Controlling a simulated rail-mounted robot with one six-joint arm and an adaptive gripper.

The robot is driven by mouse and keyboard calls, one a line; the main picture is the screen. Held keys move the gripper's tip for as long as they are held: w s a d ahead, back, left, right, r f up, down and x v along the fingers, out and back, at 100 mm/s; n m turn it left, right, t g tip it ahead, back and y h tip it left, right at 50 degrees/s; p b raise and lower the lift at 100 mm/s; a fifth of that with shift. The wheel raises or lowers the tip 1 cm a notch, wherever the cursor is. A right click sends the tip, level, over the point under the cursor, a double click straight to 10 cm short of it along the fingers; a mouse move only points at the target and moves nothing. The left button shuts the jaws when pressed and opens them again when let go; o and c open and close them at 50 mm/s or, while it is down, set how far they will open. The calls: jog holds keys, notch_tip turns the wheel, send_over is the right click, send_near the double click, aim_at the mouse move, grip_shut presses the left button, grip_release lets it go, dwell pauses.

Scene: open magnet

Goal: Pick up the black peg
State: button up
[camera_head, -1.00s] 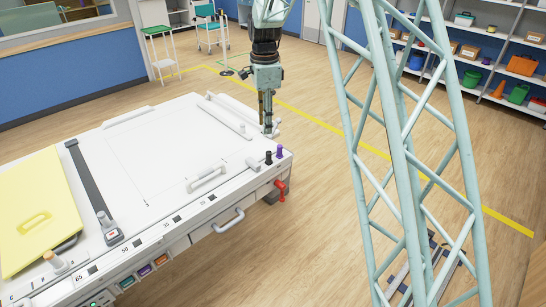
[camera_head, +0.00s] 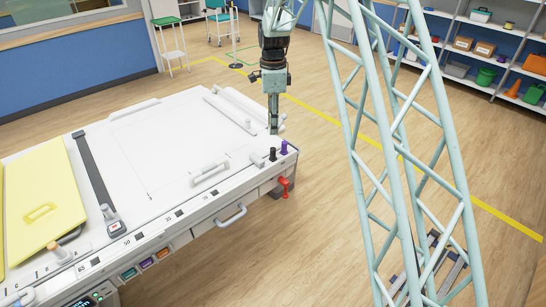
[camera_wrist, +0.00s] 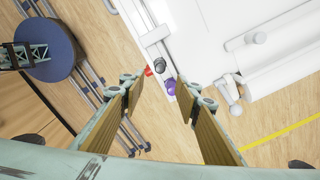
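The black peg (camera_head: 273,154) stands upright at the right front corner of the white bench (camera_head: 165,150), close beside a purple peg (camera_head: 284,147). In the wrist view the black peg (camera_wrist: 159,66) shows from above, between the two fingers' lines and beyond their tips; the purple peg (camera_wrist: 170,87) is just below it. My gripper (camera_head: 273,130) points down just behind the pegs in the head view, apart from them. In the wrist view my gripper (camera_wrist: 158,90) is open and empty, with a wide gap between its fingers.
A white T-shaped piece (camera_head: 257,160) stands left of the black peg, and a white handle (camera_head: 210,172) lies beyond it. A red lever (camera_head: 284,184) hangs on the bench's side below the pegs.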

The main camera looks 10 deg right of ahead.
aim_at(273, 148)
jog(key=shift+f, duration=4.15)
jog(key=shift+f, duration=0.1)
jog(key=shift+a+f+b, duration=0.1)
jog(key=shift+f+b, duration=0.25)
jog(key=shift+f, duration=2.15)
jog(key=shift+c, duration=0.9)
jog(key=c, duration=0.8)
